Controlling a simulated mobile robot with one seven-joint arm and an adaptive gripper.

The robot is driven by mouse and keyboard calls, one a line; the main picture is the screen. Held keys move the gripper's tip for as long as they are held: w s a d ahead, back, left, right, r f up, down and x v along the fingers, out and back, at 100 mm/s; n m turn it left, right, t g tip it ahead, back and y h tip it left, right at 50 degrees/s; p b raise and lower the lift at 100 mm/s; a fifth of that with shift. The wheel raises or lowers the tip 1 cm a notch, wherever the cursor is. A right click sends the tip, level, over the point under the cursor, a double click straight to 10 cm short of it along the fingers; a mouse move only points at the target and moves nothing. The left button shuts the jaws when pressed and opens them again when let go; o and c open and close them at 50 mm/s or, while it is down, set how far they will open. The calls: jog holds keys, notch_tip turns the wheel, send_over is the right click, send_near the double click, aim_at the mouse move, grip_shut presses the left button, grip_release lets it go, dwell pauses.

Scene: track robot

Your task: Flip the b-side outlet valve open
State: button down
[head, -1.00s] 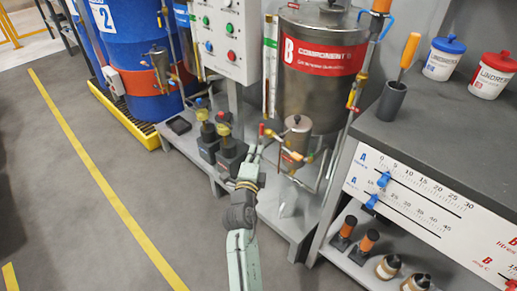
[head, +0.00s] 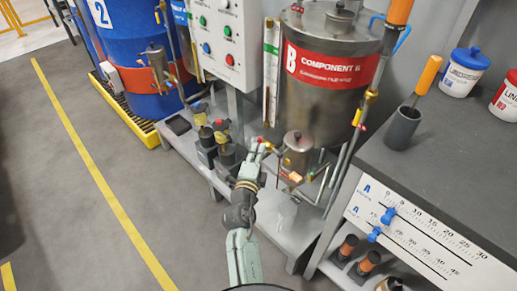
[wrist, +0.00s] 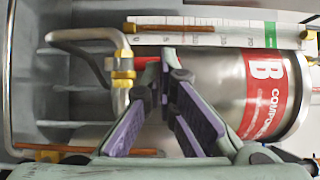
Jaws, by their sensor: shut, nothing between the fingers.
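The steel component B tank (head: 318,75), with its red label, stands at the back centre. It fills the right of the wrist view (wrist: 240,95). In the wrist view a brass valve (wrist: 123,75) sits on a bent pipe left of the tank, and a short red lever (wrist: 146,63) extends from it toward the fingertips. My gripper (wrist: 170,72) is shut and empty, its tips close beside the lever's end; I cannot tell if they touch. In the head view my gripper (head: 257,149) is just below a small red tip (head: 263,139), left of a small steel pot (head: 298,150).
A control box (head: 222,40) and blue drums (head: 125,50) are further left. A grey bench (head: 445,165) with a cup (head: 402,127) stands at right. The left floor is open.

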jog(key=shift+w+a+r+n+g+p, duration=0.3)
jog(key=shift+n+g+p, duration=0.3)
jog(key=shift+n+p, duration=0.3)
dwell(0.4)
jog(key=w+a+f+n+g+h, duration=0.2)
jog(key=w+a+n+g, duration=0.2)
jog(key=n+g, duration=0.2)
jog(key=shift+f+n, duration=0.3)
jog(key=shift+n, duration=0.2)
dwell(0.7)
jog(key=shift+f, duration=0.1)
